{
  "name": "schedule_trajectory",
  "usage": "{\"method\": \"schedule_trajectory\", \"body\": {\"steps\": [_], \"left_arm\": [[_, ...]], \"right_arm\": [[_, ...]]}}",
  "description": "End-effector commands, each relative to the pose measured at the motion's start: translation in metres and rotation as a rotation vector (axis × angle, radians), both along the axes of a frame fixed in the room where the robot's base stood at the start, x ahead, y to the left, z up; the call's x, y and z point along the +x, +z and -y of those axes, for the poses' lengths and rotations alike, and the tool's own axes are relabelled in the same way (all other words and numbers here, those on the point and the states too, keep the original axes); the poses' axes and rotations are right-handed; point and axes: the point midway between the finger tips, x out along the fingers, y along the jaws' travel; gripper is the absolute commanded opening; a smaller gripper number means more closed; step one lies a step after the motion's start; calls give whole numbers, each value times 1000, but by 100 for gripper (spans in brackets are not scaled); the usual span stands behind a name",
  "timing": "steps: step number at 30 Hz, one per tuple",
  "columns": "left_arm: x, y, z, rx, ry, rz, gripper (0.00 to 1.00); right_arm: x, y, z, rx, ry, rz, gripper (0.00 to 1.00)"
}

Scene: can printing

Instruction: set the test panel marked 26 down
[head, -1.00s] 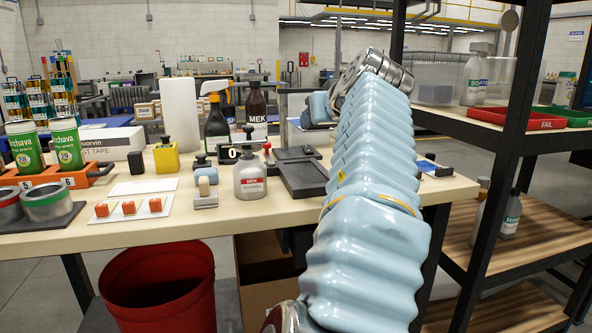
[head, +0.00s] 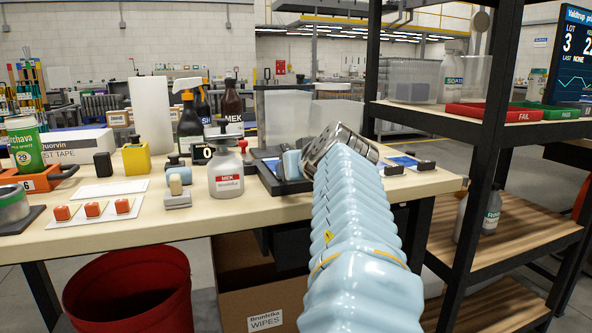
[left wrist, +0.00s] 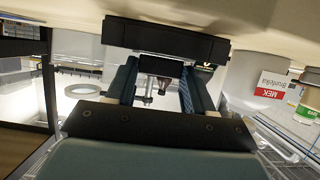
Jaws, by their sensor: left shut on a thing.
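My left gripper (head: 292,164) is low over the dark flat tray (head: 268,184) on the bench, just right of the MEK bottle (head: 226,172). Its wrist and arm hide part of the tray. In the left wrist view the two blue-padded fingers (left wrist: 160,88) point at a dark bar-shaped part (left wrist: 165,38), with a small black block between them. The MEK label (left wrist: 272,85) shows close beside the fingers. My right gripper is not in view.
Blue-and-white cards with black parts (head: 408,163) lie right of my arm. Bottles stand behind. A shelf rack (head: 490,130) with red and green trays stands right.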

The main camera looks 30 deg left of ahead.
Motion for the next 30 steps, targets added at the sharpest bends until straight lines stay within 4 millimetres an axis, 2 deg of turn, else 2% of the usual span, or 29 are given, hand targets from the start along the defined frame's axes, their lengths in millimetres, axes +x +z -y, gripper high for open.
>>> {"method": "schedule_trajectory", "body": {"steps": [1, 6, 17, 30], "left_arm": [[0, 0, 0, -1, 0, -1, 54], [0, 0, 0, -1, 0, -1, 78], [-4, 3, 6, 1, -2, 1, 78], [-58, 38, 69, 0, -1, 0, 78]], "right_arm": [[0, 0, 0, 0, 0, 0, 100], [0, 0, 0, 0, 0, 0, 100], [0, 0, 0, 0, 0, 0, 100], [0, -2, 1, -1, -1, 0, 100]]}}
